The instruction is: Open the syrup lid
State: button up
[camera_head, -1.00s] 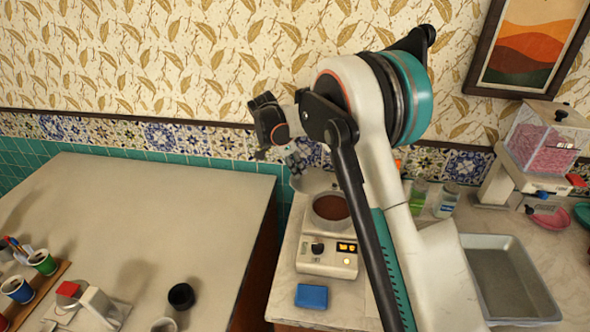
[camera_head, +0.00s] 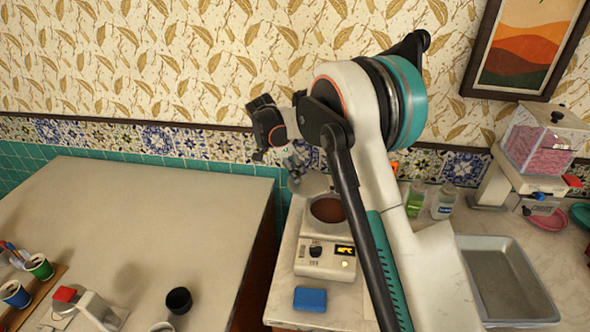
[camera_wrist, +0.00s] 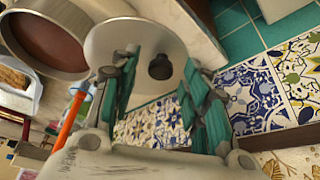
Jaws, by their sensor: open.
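The syrup pot (camera_head: 310,208) sits on a white warmer (camera_head: 322,262), with its brown syrup (camera_head: 328,209) exposed. The pale round lid (camera_head: 313,184) stands off the opening at the pot's back edge, partly hidden by my arm. In the wrist view, the lid (camera_wrist: 112,47) has a dark knob (camera_wrist: 160,67) and adjoins the rim of the pot (camera_wrist: 76,66). My gripper (camera_wrist: 158,78) is open, with its teal fingers on either side of the knob. I cannot tell whether either finger touches the lid. In the head view my gripper (camera_head: 294,165) is behind the pot, near the wall.
A blue block (camera_head: 310,299) lies in front of the warmer. Bottles (camera_head: 444,202) and a grey tray (camera_head: 507,318) stand to the right. The tiled wall (camera_head: 215,142) is close behind my gripper. The left table (camera_head: 130,205) has a wide clear area.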

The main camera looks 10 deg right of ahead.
jog(key=v, duration=1.2)
jog(key=s+d+r+n+t+y, duration=0.1)
jog(key=s+d+r+n, duration=0.15)
jog(key=s, duration=0.35)
jog(key=s+d+r+n+t+y+b, duration=0.1)
jog(key=s+d+r+n, duration=0.1)
jog(key=s+d+r, duration=0.3)
jog(key=s+d+r+n+y, duration=0.1)
jog(key=s+r+n, duration=0.15)
jog(key=s, duration=0.45)
jog(key=s+d+f+n+t, duration=0.1)
jog(key=s+f+n, duration=0.1)
jog(key=s, duration=0.5)
jog(key=s+d+f+n+t+y, duration=0.1)
jog(key=s+f+n, duration=0.2)
jog(key=s, duration=0.4)
jog(key=s+d+f+n+t+b, duration=0.1)
jog(key=s+f+n+t, duration=0.1)
jog(key=s, duration=0.5)
jog(key=shift+d+f+n, duration=0.3)
jog(key=shift+f+n, duration=0.3)
